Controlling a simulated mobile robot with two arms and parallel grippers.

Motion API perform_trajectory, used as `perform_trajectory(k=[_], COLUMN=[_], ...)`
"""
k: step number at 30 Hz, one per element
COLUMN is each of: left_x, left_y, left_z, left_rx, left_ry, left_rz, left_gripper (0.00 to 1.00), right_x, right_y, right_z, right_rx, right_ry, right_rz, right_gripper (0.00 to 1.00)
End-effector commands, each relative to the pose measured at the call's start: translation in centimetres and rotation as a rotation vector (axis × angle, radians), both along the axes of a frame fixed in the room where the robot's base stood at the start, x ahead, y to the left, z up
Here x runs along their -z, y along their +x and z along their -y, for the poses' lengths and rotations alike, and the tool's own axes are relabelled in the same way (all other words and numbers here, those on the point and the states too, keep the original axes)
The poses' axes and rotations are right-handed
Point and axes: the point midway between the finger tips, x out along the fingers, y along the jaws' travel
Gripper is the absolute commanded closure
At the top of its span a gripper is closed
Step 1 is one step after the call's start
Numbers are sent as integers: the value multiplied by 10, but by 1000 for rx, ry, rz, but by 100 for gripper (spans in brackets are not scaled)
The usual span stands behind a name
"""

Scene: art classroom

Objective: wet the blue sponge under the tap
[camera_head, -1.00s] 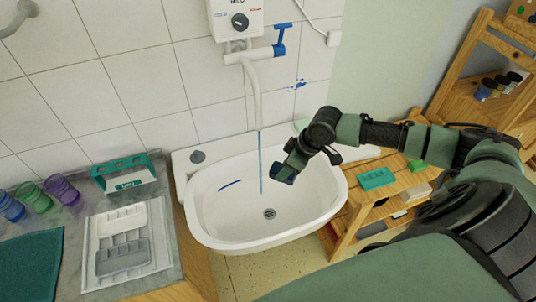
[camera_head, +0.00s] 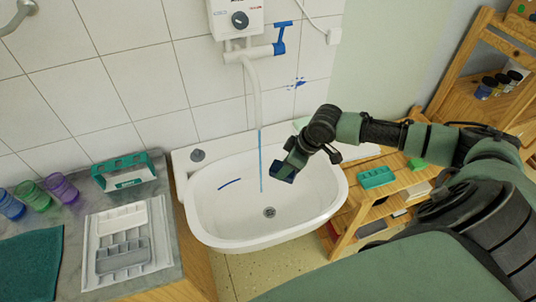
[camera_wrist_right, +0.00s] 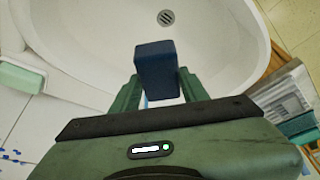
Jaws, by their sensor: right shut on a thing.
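The blue sponge (camera_wrist_right: 157,70) is held between the fingers of my right gripper (camera_wrist_right: 153,88), over the white basin. In the head view the dark blue sponge (camera_head: 281,171) shows at the end of my right gripper (camera_head: 287,163), just right of the water stream. The tap (camera_head: 254,85) has a blue lever (camera_head: 281,40), and a thin blue stream (camera_head: 261,160) runs from its spout into the sink (camera_head: 240,233). The sponge looks close to the stream; I cannot tell whether they touch. My left gripper is not in view.
Left of the sink, a counter (camera_head: 70,232) holds several coloured cups, a green-framed holder (camera_head: 123,172), paint trays (camera_head: 122,243) and a dark green cloth (camera_head: 30,262). Right of it, a wooden shelf (camera_head: 345,222) carries a green box (camera_head: 376,178) and a green sponge-like block (camera_head: 417,165).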

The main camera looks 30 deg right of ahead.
Motion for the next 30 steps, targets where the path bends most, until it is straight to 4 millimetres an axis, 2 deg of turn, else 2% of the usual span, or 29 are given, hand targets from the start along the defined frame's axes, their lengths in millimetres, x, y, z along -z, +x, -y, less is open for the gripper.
perform_trajectory(k=[5, 20, 30], left_x=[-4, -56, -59], left_y=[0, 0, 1], left_z=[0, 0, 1], left_rx=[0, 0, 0], left_ry=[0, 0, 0], left_rz=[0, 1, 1], left_gripper=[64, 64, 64], right_x=[-3, -32, -40], right_y=[-1, -34, -50], right_z=[0, 2, 2], right_rx=[0, 0, 0], right_ry=[0, -2, 0], right_rz=[0, -3, 0], right_gripper=[88, 88, 88])
